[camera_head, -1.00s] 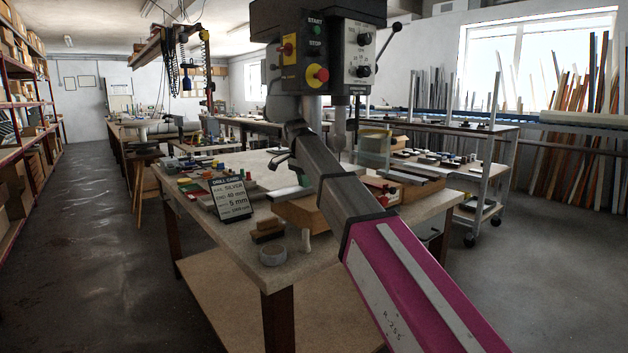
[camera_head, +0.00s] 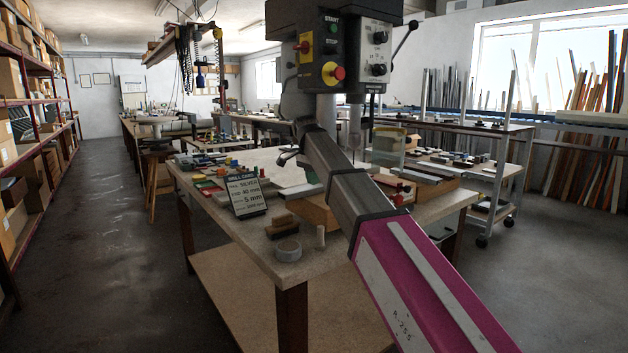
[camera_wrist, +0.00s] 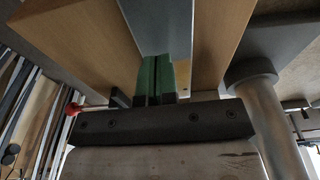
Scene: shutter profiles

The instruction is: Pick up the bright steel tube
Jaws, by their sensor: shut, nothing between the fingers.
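My gripper (camera_wrist: 157,78) shows in the wrist view with its two green fingers shut together and nothing between them. A smooth grey metal bar (camera_wrist: 158,25), which may be the bright steel tube, runs in from the top of the wrist view and ends visually at the fingertips. I cannot tell whether they touch. It lies between wooden blocks.
The drill press (camera_head: 335,50) stands over the workbench (camera_head: 240,225). A round column (camera_wrist: 268,110) is close on the right in the wrist view. Floor (camera_head: 110,270) left of the bench is clear.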

